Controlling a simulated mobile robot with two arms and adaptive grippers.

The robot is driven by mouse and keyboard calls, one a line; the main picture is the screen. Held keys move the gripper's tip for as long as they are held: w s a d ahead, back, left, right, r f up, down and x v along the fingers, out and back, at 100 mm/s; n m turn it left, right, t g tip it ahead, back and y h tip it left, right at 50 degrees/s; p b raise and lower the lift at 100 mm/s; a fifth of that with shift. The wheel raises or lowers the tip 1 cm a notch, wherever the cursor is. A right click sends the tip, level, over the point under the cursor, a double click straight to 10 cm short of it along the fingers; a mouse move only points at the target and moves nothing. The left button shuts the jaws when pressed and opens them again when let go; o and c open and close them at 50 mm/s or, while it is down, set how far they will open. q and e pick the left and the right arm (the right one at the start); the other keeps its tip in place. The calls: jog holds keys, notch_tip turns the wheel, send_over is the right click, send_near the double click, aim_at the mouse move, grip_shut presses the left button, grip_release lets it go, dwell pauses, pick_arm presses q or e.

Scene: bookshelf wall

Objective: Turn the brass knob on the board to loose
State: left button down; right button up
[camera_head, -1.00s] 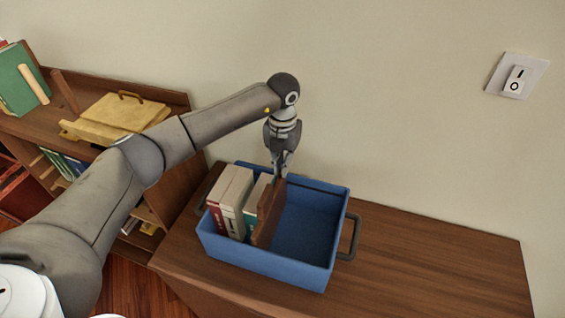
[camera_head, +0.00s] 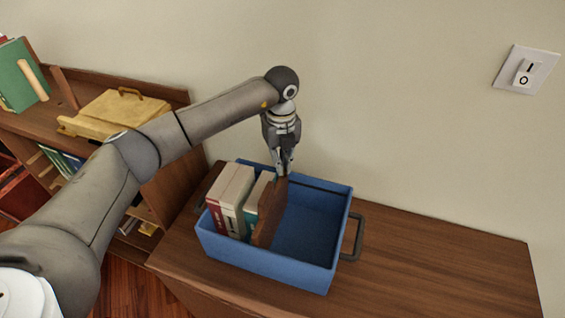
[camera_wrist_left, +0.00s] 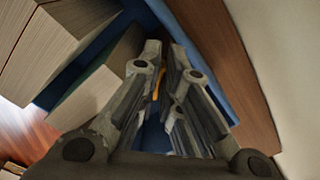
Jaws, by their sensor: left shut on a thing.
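The brown board (camera_head: 269,213) stands upright in the blue box (camera_head: 268,264), just right of a row of books. My left gripper (camera_head: 284,172) points down at the board's top edge. In the left wrist view its fingers (camera_wrist_left: 164,48) are close together, with a thin yellow-orange sliver, which looks like the brass knob (camera_wrist_left: 155,84), between them. The fingers hide most of the knob, and I cannot read any marks or its setting. My right gripper is not in view.
Books (camera_head: 233,199) fill the box's left part; its right part is empty. The box stands on a brown cabinet top (camera_head: 430,262), bare to the right. A pale wall with a switch (camera_head: 526,70) is behind. Shelves (camera_head: 60,125) stand at the left.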

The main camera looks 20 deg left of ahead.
pick_arm(q)
jog(key=n, duration=0.6)
jog(key=n+b, duration=0.1)
jog(key=n, duration=0.3)
jog(key=shift+s+a, duration=0.2)
jog(key=shift+s, duration=0.2)
jog(key=shift+r, duration=0.1)
jog(key=c, duration=1.6)
grip_release()
